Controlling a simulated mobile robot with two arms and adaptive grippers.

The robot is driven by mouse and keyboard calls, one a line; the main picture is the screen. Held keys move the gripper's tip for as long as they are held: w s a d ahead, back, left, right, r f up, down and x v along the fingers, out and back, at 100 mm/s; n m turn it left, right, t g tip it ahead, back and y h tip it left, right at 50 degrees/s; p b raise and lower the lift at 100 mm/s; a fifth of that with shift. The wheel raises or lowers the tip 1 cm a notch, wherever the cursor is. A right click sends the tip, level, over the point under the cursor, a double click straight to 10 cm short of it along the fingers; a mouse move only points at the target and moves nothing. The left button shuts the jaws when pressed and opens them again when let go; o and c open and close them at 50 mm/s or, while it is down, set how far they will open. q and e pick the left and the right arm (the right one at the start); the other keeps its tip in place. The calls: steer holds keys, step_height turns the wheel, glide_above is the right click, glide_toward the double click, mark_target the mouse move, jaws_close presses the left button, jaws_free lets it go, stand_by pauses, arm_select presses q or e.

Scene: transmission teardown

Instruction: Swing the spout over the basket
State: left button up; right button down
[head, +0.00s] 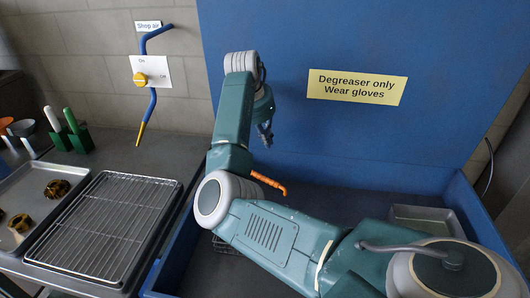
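An orange spout (268,184) shows over the blue tank, with its tip bent down at the right. My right arm hides its other end. A small piece of wire mesh, apparently the basket (222,245), shows low in the tank under my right arm's elbow. Most of it is hidden. My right gripper (265,136) points down above the spout, near the tank's back panel, clearly apart from the spout's visible part. Its fingers are small and dark, so I cannot tell whether they are open or shut. My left gripper is not in view.
The blue tank (169,262) has a tall back panel with a degreaser sign (357,87). A grey tray (428,218) sits at its right. Left of it are a wire rack (105,228), a tray (24,190) with brown parts, and a blue air pipe (152,100) with a yellow tip.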

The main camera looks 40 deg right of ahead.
mark_target(255, 176)
steer(key=s+p+x, duration=0.1)
steer(key=x, duration=0.9)
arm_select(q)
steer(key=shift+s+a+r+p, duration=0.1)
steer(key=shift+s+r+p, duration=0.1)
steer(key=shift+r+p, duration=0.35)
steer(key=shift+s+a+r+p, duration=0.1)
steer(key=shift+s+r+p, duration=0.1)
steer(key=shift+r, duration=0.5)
arm_select(e)
steer(key=a, duration=0.4)
steer(key=shift+s+a+f, duration=0.15)
steer(key=shift+f, duration=0.05)
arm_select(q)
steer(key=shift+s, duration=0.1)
